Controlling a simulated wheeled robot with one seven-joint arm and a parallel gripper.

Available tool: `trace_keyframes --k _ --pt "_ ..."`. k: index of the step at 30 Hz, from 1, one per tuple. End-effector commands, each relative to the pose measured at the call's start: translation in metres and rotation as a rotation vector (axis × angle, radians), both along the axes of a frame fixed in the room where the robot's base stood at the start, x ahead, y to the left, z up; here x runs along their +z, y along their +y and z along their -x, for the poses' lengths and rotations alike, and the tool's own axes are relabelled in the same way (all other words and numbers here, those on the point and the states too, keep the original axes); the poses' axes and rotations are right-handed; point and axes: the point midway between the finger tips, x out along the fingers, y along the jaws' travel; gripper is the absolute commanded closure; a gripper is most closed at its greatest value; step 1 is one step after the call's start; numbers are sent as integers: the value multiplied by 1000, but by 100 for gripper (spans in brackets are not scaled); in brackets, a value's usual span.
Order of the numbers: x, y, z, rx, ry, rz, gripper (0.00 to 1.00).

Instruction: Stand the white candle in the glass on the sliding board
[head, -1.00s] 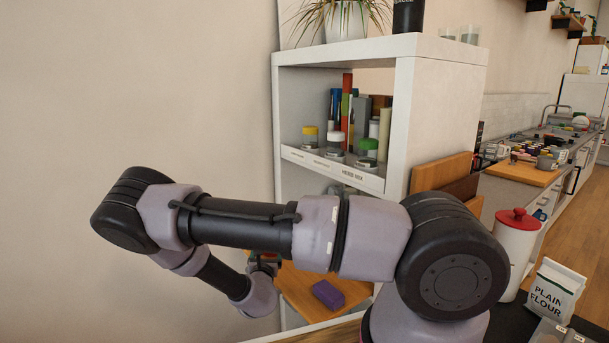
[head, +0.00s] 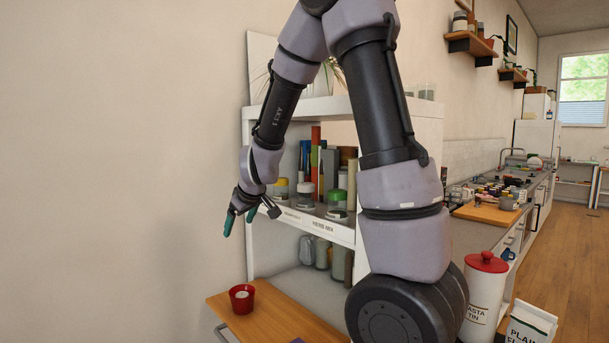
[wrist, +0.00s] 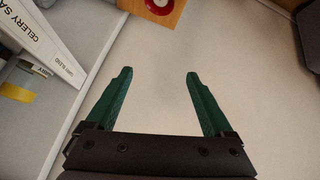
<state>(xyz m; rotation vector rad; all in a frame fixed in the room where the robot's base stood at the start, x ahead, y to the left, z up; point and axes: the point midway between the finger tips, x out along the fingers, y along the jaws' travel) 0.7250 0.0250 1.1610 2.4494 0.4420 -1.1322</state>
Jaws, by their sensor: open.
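The white candle (head: 242,295) sits in a small red glass (head: 243,305) that stands upright on the wooden sliding board (head: 282,318), near its left end. In the wrist view, part of the red glass (wrist: 159,8) and the board's corner (wrist: 178,12) show at the top edge, beyond the fingertips. My gripper (head: 240,224) is open and empty, with teal fingers, above and apart from the glass, beside the shelf's left front edge. It also shows in the wrist view (wrist: 158,75) with nothing between the fingers.
The white shelf (head: 428,135) holds books and jars right of my gripper, with labels along its edge. Glass jars (head: 322,253) stand in the lower compartment. A pasta tin (head: 483,298) and a flour bag (head: 530,325) are at the right. Bare wall is at the left.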

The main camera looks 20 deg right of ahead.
Motion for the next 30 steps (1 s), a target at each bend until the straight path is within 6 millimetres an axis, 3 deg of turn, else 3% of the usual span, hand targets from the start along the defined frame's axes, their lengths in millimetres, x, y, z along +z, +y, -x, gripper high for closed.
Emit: trace_keyframes --k 1,6,12,18,21,30 --pt "29 -8 13 -45 2 -83 14" --pt "94 -28 72 -193 62 -310 14" --pt "146 -55 157 -395 130 -482 14" --pt "164 -76 227 -597 167 -564 14" --pt "166 -80 246 -662 175 -581 14" --pt "166 -83 256 -701 183 -591 14"
